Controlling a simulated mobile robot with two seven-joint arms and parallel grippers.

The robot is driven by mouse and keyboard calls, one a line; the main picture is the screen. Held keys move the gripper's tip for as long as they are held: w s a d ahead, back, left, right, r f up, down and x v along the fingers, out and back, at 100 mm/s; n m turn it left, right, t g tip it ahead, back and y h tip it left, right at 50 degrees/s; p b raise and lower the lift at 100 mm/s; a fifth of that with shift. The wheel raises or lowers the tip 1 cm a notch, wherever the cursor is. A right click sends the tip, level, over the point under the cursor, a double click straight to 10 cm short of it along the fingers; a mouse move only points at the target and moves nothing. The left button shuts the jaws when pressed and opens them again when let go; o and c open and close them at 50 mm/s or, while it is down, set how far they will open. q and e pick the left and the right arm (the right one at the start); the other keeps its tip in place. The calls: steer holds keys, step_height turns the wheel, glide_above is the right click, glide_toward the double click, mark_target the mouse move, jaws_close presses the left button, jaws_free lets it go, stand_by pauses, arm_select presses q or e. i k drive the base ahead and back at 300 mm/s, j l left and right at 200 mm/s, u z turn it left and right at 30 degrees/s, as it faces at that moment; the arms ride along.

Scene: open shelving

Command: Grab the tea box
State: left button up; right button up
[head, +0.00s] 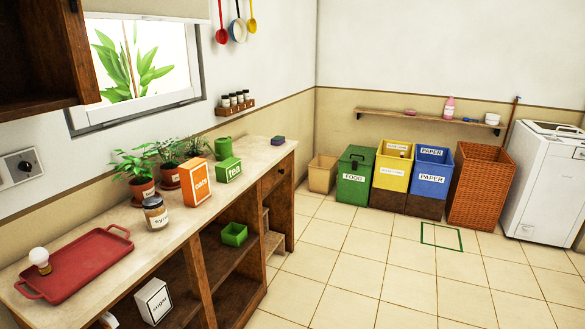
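The tea box (229,170) is a small green box with a white "tea" label. It stands on the counter top (187,233) of the open shelving unit, right of the taller orange oats box (195,182) and in front of a green mug-like container (223,148). Neither of my grippers shows in the head view.
A syrup jar (155,214), a red tray (83,262) with a light bulb (40,259), and potted plants stand on the counter. A blue-purple item (278,140) lies near its far end. A green bin (234,234) and sugar box (153,301) are below.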

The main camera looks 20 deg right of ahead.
mark_target(230, 168)
steer(key=z, duration=0.25)
steer(key=i+l+u, duration=0.1)
steer(key=u, duration=0.25)
steer(key=i+l+u, duration=0.15)
steer(key=u, duration=0.2)
steer(key=i+l+u, duration=0.2)
steer(key=i+l, duration=0.2)
steer(key=l, duration=0.25)
steer(key=i+l+u, duration=0.1)
steer(key=l, duration=0.25)
steer(key=i+l+u, duration=0.1)
steer(key=i+l, duration=0.2)
steer(key=i+l+u, duration=0.1)
steer(key=l, duration=0.35)
